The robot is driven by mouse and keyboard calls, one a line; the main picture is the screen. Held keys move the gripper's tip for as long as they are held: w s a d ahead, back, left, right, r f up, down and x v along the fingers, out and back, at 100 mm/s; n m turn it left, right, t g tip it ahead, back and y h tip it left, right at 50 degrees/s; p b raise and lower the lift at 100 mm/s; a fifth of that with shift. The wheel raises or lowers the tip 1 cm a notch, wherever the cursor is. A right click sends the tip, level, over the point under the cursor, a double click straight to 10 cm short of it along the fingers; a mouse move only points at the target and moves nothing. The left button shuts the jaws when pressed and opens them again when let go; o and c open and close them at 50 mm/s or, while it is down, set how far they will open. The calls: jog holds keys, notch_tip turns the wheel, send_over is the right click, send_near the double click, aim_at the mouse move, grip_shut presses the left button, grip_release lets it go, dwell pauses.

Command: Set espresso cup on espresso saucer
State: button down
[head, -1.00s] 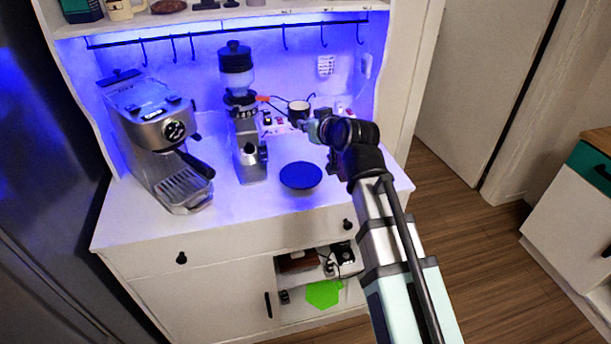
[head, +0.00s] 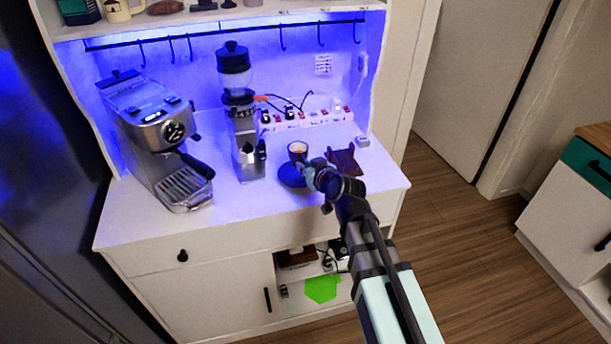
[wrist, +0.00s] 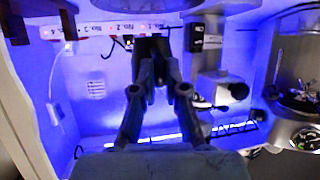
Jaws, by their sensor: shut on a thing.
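The small dark espresso cup (head: 297,150), with brown showing inside its rim, is upright in the head view. My gripper (head: 305,165) is shut on it from the right and front. The dark blue espresso saucer (head: 289,177) lies on the white counter just below the cup in the picture. The cup overlaps the saucer's back edge in this view; I cannot tell if they touch. My gripper hides the saucer's right side. In the wrist view my gripper's fingers (wrist: 153,72) reach to a dark shape at the top, too dark to make out clearly.
The coffee grinder (head: 246,135) stands close left of the cup, with the espresso machine (head: 160,140) farther left. A power strip (head: 310,118) with cables lies behind. A dark brown object (head: 344,161) is to the right. The front counter is clear.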

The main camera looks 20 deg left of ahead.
jog(key=shift+f, duration=1.85)
jog(key=shift+f, duration=0.15)
jog(key=c, duration=1.2)
grip_release()
jog(key=shift+r+p, duration=0.3)
jog(key=shift+p, duration=0.05)
jog(key=v, duration=0.2)
jog(key=b+v, duration=0.1)
jog(key=v, duration=0.1)
jog(key=b+v, duration=0.1)
jog(key=v, duration=0.1)
jog(key=shift+s+d+f, duration=0.2)
jog(key=shift+s+f, duration=0.05)
jog(key=shift+w+a+f+b, duration=0.1)
jog(key=shift+w+b, duration=0.05)
jog(key=shift+b, duration=1.95)
